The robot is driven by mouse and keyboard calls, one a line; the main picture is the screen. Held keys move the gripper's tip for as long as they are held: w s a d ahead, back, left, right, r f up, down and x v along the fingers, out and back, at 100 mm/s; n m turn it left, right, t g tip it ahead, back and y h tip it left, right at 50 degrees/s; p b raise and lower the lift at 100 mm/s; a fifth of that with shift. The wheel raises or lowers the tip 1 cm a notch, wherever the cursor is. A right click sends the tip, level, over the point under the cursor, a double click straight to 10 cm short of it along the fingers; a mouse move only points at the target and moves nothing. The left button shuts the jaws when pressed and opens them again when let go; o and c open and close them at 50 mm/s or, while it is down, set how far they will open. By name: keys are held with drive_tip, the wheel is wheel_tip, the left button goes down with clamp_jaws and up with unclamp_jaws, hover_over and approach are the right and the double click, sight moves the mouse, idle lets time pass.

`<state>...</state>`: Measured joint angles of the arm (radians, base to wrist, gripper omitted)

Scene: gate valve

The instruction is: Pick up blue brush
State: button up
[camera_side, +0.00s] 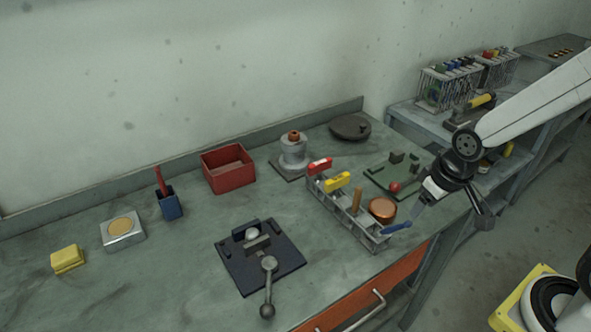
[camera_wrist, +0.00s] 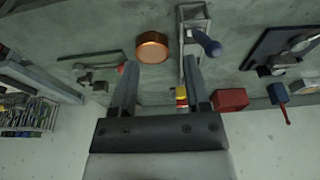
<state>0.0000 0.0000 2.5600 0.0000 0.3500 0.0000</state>
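The blue brush (camera_side: 397,227) sits at the near end of a narrow metal rack (camera_side: 345,220), its handle sticking out toward the front. In the wrist view its blue handle (camera_wrist: 207,42) shows at the rack's end, just beyond and to the right of the right fingertip. My gripper (camera_side: 447,214) is above the bench's front right edge, beside the brush. In the wrist view my gripper (camera_wrist: 161,65) is open with nothing between its fingers. One finger is close to the handle in the side view; I cannot tell whether they touch. The brush's lower part is hidden.
The rack also holds red (camera_side: 319,166), yellow (camera_side: 337,181) and wooden (camera_side: 357,197) handles. A dark plate with a lever (camera_side: 262,258) lies left. A red bin (camera_side: 228,168) stands behind.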

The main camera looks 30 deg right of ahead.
idle(0.3)
drive_tip(key=shift+w+v, duration=0.85)
drive_tip(key=shift+v, duration=2.9)
drive_tip(key=m+g+y, duration=0.2)
drive_tip(key=m, duration=0.1)
hover_over(399, 228)
drive_tip(key=d, duration=0.2)
drive_tip(key=shift+s+d+f, duration=0.1)
drive_tip(key=shift+d+f, duration=0.05)
drive_tip(key=shift+f, duration=2.1)
drive_tip(key=shift+a+f, duration=0.2)
drive_tip(key=shift+f, duration=1.05)
drive_tip(key=shift+f, duration=0.15)
drive_tip(key=shift+w+a+f, duration=0.1)
drive_tip(key=shift+a+f, duration=0.1)
drive_tip(key=shift+f, duration=0.6)
drive_tip(key=shift+w+a+f, duration=0.1)
drive_tip(key=shift+a+f, duration=0.05)
drive_tip(key=shift+f, duration=0.65)
drive_tip(key=shift+w+a+f, duration=0.1)
drive_tip(key=shift+a+f, duration=0.1)
drive_tip(key=shift+f, duration=0.6)
